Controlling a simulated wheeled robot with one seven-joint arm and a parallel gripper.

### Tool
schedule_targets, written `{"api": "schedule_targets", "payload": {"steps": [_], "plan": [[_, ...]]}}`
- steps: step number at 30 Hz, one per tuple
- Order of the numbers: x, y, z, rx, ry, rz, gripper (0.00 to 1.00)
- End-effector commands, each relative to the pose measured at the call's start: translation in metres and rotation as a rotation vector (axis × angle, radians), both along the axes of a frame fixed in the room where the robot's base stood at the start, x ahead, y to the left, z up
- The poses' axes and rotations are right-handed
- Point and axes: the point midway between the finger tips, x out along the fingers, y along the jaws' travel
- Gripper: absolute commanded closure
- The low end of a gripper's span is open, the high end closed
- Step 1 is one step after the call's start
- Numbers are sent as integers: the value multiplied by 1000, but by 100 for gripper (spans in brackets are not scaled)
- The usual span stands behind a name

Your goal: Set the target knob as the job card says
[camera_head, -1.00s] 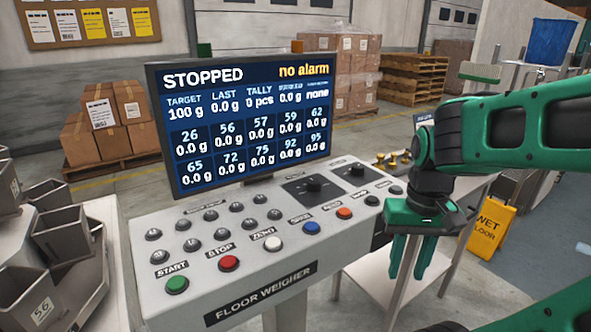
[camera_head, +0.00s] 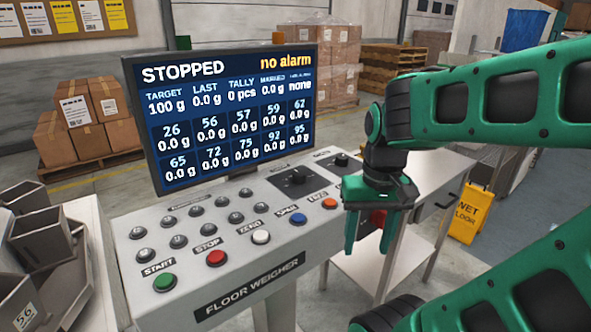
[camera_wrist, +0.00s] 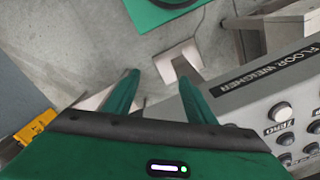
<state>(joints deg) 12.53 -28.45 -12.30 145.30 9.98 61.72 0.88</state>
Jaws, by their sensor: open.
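Two black rotary knobs sit at the back right of the sloping floor weigher panel (camera_head: 148,305): a larger-looking knob (camera_head: 297,176) on a dark plate and a second knob (camera_head: 341,160) behind it to the right. Their labels are too small to read. The screen (camera_head: 235,110) reads STOPPED, no alarm, target 100 g. My gripper (camera_head: 370,248) is open and empty, pointing down in front of the panel's right end, apart from both knobs. In the wrist view its green fingers (camera_wrist: 159,78) hang over the floor, with the panel at the right. No job card is readable.
Green START (camera_head: 165,282), red STOP (camera_head: 216,258), white, blue and orange buttons line the panel's front. Several small dark buttons sit behind them. A pale side table (camera_head: 335,257) stands right of the panel, and a yellow wet-floor sign (camera_head: 468,215) beyond it. Metal hoppers stand at left.

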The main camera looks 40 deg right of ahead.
Motion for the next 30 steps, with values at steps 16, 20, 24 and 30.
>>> {"api": "schedule_targets", "payload": {"steps": [16, 20, 24, 30], "plan": [[232, -28, 131, 29, -28, -318, 50], [259, -29, 143, 25, -28, -355, 50], [270, -29, 145, 23, -27, -370, 50], [271, -27, 122, 23, -24, -370, 50]]}}
